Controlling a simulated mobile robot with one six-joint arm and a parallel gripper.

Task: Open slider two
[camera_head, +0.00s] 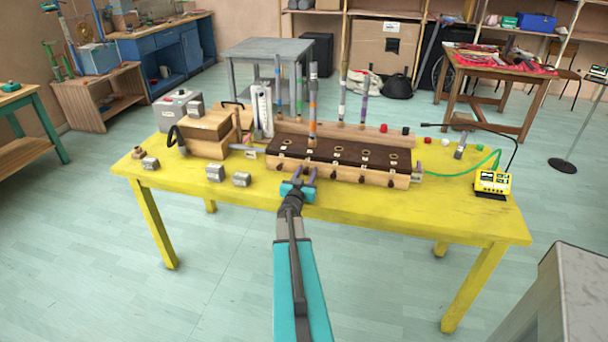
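A long wooden block (345,177) with a dark brown top lies on the yellow table (455,212). Its top has several round holes with small white labels, and small dark knobs sit along its front edge. The labels are too small to read, so I cannot tell which slider is number two or whether it is open. A striped tube (313,105) stands upright at the block, left of its middle. My gripper (304,173) is in front of the block's left half, its two fingers apart and pointing toward it. It looks empty; I cannot tell if it touches the block.
More upright coloured tubes (365,97) stand along a rail behind the block. A wooden box (207,135), a grey box (178,109) and small metal blocks (215,173) are on the left. A yellow device (493,182) with a green cable is on the right. The table's front right is clear.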

